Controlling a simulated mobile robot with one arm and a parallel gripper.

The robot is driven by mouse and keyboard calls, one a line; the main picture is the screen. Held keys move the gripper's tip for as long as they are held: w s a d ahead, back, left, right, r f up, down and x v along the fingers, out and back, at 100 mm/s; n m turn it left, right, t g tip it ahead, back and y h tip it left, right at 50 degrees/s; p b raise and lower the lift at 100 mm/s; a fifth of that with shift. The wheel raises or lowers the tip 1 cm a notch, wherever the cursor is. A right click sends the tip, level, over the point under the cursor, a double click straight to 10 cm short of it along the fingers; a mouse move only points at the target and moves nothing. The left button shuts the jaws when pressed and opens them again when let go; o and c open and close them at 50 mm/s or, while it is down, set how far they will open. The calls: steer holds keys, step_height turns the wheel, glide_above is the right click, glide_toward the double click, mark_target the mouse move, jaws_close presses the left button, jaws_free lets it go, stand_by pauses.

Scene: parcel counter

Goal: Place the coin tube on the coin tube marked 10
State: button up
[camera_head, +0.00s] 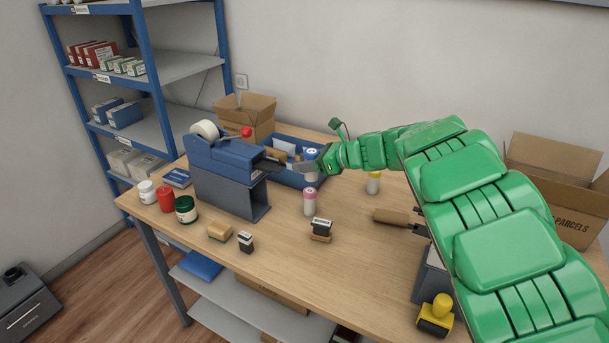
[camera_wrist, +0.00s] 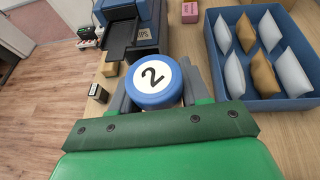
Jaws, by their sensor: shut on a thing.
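My gripper (camera_head: 312,166) is shut on a white coin tube with a blue cap (camera_head: 311,154), held upright above the counter in front of the blue tray. In the wrist view, the blue-rimmed cap (camera_wrist: 153,77) reads 2 and sits between my grey fingers. A coin tube with a pink cap (camera_head: 309,202) stands on the counter below and in front of the held tube. A coin tube with a yellow cap (camera_head: 374,183) stands to the right. The numbers on these two standing tubes cannot be read. The held tube's lower part is hidden in the wrist view.
A blue tray (camera_wrist: 276,103) with several small packets lies beside the held tube. A blue-grey device (camera_head: 228,172) stands left. Stamps (camera_head: 321,230), a wooden-handled tool (camera_head: 392,216), jars (camera_head: 186,209) and cartons (camera_head: 247,113) surround it. The front middle counter is fairly clear.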

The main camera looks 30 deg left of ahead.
steer(key=shift+w+a+f, duration=0.35)
steer(key=shift+w+f, duration=0.05)
steer(key=shift+f, duration=0.25)
steer(key=shift+w+a+f, duration=0.3)
steer(key=shift+w+f, duration=0.1)
steer(key=shift+f, duration=1.8)
steer(key=o, duration=1.2)
steer(key=shift+f, duration=0.1)
steer(key=shift+d+r, duration=0.25)
steer(key=v, duration=1.1)
steer(key=shift+w+d+r, duration=0.1)
steer(key=shift+w+d, duration=0.05)
